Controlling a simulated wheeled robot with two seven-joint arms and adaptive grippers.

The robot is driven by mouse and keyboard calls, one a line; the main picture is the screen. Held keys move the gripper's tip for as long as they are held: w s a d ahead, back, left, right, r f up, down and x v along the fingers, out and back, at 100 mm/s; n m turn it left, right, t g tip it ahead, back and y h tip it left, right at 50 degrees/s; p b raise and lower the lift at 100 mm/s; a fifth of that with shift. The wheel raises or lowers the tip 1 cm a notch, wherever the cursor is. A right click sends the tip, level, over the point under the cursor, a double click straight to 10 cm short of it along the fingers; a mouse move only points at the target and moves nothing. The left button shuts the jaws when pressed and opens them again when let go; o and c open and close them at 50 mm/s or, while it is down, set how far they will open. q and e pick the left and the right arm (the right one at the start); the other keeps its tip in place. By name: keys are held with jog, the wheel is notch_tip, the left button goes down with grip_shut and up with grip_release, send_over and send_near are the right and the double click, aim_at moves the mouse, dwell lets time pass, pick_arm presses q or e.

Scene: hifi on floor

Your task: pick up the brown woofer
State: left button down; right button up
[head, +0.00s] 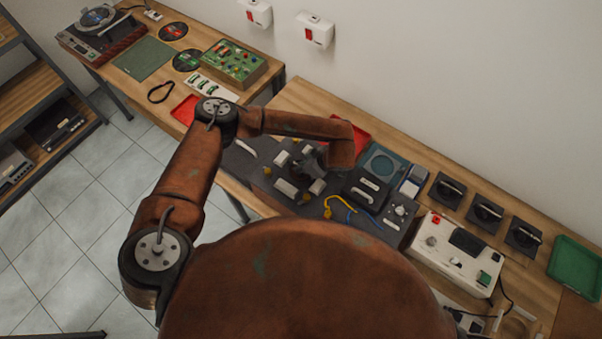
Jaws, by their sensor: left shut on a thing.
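My left arm reaches in from the left over the workbench. My left gripper (309,166) points down above a dark board with several white and yellow parts. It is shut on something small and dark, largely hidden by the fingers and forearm. I cannot make out a brown woofer clearly, nor tell whether the held thing is it. My right gripper is not in view.
A dark box with a pale handle (367,186) and a teal tray (386,163) lie right of the gripper. Several dark square pieces with handles (485,213), a white instrument (456,254) and a green tray (575,264) stand further right. A turntable (98,31) is far left.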

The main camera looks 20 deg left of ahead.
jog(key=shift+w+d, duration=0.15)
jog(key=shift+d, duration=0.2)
pick_arm(q)
jog(key=shift+r, duration=0.1)
dwell(0.4)
jog(key=shift+w+r, duration=0.15)
jog(key=shift+r, duration=0.4)
notch_tip(320, 180, up, 2)
jog(key=shift+r+b, duration=0.15)
jog(key=shift+b, duration=0.15)
jog(key=s+r+b, duration=0.3)
jog(key=s+r, duration=0.6)
jog(key=s, duration=0.5)
jog(key=shift+s+a+r, duration=0.15)
jog(key=shift+a+r, duration=0.15)
jog(key=shift+a, duration=0.1)
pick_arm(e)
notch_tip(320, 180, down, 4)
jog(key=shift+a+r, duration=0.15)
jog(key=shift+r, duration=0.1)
pick_arm(q)
jog(key=shift+f, duration=0.1)
